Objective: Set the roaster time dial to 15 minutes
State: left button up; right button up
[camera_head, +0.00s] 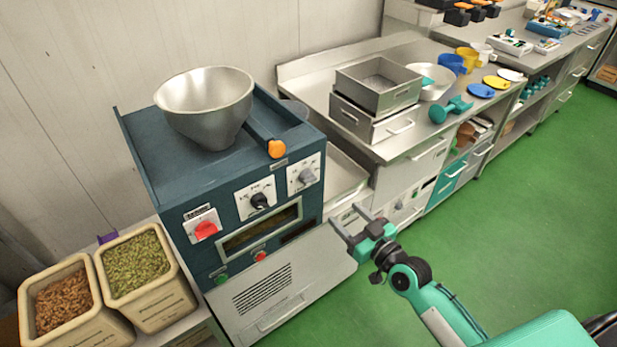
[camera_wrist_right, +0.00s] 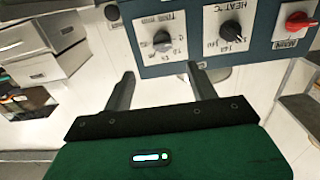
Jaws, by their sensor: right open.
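The dark blue roaster (camera_head: 165,165) stands against the wall with a row of control plates on its front. The grey time dial (camera_head: 307,175) is on the rightmost white plate. In the right wrist view this grey dial (camera_wrist_right: 161,41) sits beyond the gap between my fingers. Its scale marks are too blurred to read. My right gripper (camera_head: 348,214) is open and empty, below and right of the dial, apart from it. Its two fingers also show in the right wrist view (camera_wrist_right: 160,75). My left gripper is not in view.
A black heat dial (camera_head: 260,201) and a red main switch (camera_head: 206,229) sit left of the time dial. A metal hopper (camera_head: 205,100) tops the roaster. A steel counter with trays (camera_head: 380,85) is at right. Green floor is clear.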

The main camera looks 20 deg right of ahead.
aim_at(312, 182)
jog(key=p+x, duration=0.1)
jog(key=x, duration=0.3)
jog(key=p+x, duration=0.1)
jog(key=x, duration=0.4)
jog(key=r+p+x, duration=0.1)
jog(key=x, duration=0.3)
jog(key=shift+w+a, duration=0.3)
jog(key=shift+w, duration=0.05)
jog(key=c, duration=1)
